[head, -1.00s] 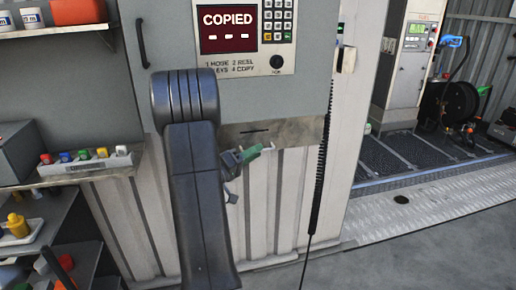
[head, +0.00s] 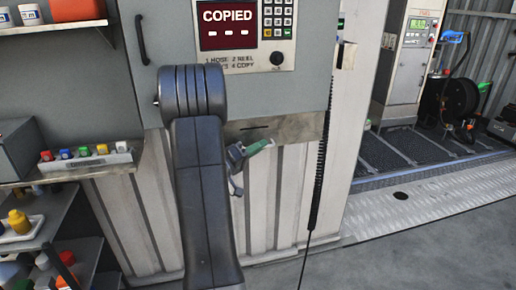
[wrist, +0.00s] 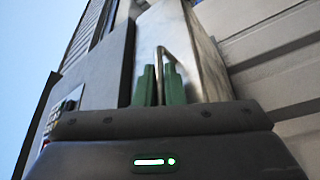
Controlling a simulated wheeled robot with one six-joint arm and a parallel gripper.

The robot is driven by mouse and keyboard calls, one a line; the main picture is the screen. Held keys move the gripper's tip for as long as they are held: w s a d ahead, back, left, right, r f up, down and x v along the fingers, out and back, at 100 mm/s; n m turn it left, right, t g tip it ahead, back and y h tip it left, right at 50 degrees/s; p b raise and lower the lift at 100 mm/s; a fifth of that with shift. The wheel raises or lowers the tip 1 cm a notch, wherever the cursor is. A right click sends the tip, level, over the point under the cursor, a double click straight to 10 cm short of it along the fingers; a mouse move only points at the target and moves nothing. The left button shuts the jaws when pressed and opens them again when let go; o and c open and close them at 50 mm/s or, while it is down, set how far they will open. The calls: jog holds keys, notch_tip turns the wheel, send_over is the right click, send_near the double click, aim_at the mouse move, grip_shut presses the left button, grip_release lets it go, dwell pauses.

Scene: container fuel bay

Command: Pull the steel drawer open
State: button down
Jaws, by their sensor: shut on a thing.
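The steel drawer (head: 290,129) shows as a bare metal front with a dark slot, low on the grey cabinet. In the wrist view its steel face (wrist: 205,65) rises just beyond my gripper, with a thin bent metal handle (wrist: 161,62) on it. My gripper (head: 260,147) is at the lower edge of the steel front, partly behind my own arm. In the wrist view the green fingers of my gripper (wrist: 160,86) are shut on the handle. My arm hides the left part of the steel front, so I cannot tell how far it stands out.
The grey cabinet above carries a keypad panel (head: 246,25) reading "COPIED". A black coiled cord (head: 320,170) hangs right of the drawer. Shelves with bottles (head: 20,222) and coloured caps (head: 84,152) stand at left. The floor (head: 400,245) at front right is clear.

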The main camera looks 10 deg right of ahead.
jog(key=s+b, duration=1.4)
jog(key=s, duration=0.8)
jog(key=shift+s+d, duration=0.3)
jog(key=shift+d, duration=0.1)
jog(key=c, duration=1.5)
grip_release()
jog(key=shift+a, duration=0.1)
jog(key=shift+b+v, duration=1.1)
jog(key=shift+v, duration=5.75)
